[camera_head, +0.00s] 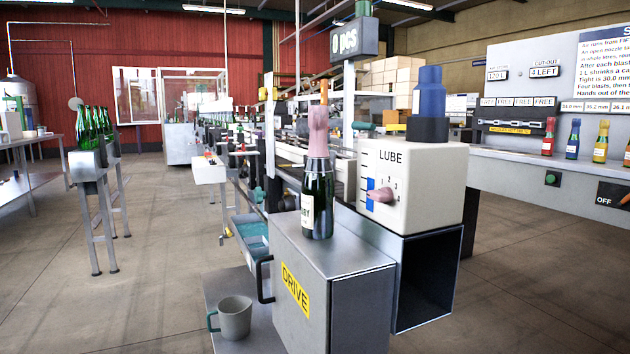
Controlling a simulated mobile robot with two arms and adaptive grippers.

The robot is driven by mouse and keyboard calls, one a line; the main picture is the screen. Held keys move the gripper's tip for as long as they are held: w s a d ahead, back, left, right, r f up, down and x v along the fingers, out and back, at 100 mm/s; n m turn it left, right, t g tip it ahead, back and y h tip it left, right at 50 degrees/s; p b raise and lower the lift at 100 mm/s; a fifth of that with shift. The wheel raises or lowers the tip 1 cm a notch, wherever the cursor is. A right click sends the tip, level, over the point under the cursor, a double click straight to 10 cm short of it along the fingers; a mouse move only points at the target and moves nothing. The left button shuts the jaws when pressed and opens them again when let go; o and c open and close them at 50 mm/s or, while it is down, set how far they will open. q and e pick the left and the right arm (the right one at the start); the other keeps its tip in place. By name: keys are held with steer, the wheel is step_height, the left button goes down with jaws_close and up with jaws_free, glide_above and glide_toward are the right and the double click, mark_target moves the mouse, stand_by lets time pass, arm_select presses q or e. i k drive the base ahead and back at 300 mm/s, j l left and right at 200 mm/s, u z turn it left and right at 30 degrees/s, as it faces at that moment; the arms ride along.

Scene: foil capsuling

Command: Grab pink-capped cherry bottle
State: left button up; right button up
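A dark green bottle (318,207) with a tall pink foil cap (318,133) stands upright on top of the grey metal box marked DRIVE (328,270). A pale label wraps its left side, and only its last letters show, so I cannot read the full word. Nothing touches the bottle from above or the sides. Neither of my grippers shows in this view.
A white LUBE box (408,182) with a pink knob stands just right of the bottle. A grey mug (234,318) sits low at the left. Green bottles (92,127) stand on a far-left stand. Several capped bottles (600,142) line the right bench.

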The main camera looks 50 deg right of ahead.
mark_target(318, 188)
steer(key=z, duration=1.7)
steer(key=i+j+z, duration=0.25)
steer(key=j, duration=0.2)
steer(key=j+z, duration=0.25)
steer(key=j, duration=0.15)
